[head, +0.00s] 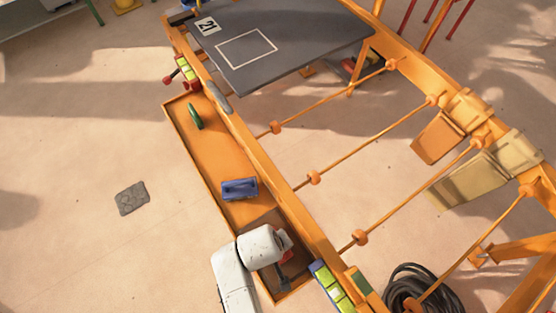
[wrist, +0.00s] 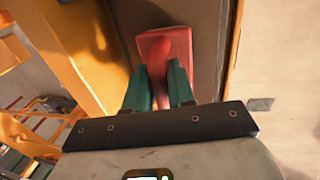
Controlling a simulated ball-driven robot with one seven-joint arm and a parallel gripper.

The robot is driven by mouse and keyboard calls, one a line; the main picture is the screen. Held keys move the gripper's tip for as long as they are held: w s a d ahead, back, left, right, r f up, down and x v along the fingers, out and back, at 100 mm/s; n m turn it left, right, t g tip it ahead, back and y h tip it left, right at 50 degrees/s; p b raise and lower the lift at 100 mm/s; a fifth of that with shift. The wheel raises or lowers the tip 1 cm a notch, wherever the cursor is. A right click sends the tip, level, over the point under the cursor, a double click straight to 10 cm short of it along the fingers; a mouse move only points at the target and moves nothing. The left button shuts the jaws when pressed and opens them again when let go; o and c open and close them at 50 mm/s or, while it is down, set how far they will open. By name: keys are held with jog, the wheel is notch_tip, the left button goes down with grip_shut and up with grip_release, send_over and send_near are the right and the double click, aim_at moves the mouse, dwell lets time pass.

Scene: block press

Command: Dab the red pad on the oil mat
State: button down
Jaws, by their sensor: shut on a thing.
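The red pad (wrist: 178,48) is between the green fingers of my gripper (wrist: 159,74) in the wrist view, which are shut on its rounded handle. In the head view only a bit of red (head: 287,257) shows beside my white wrist. The pad is over a dark brown section (head: 262,221) at the near end of the long orange tray (head: 215,155). This section may be the oil mat; I cannot tell for sure. Whether the pad touches it or hangs above it is unclear. My arm hides part of that section.
A blue pad (head: 240,189) and a green object (head: 195,117) lie in the tray. A dark grey board (head: 285,65) with a white square outline is at the far end. Orange rods (head: 365,140) cross the frame to the right. A flat grey patch (head: 131,198) lies on the open floor.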

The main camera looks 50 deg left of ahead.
jog(key=shift+r+p, duration=3.1)
jog(key=shift+r, duration=0.15)
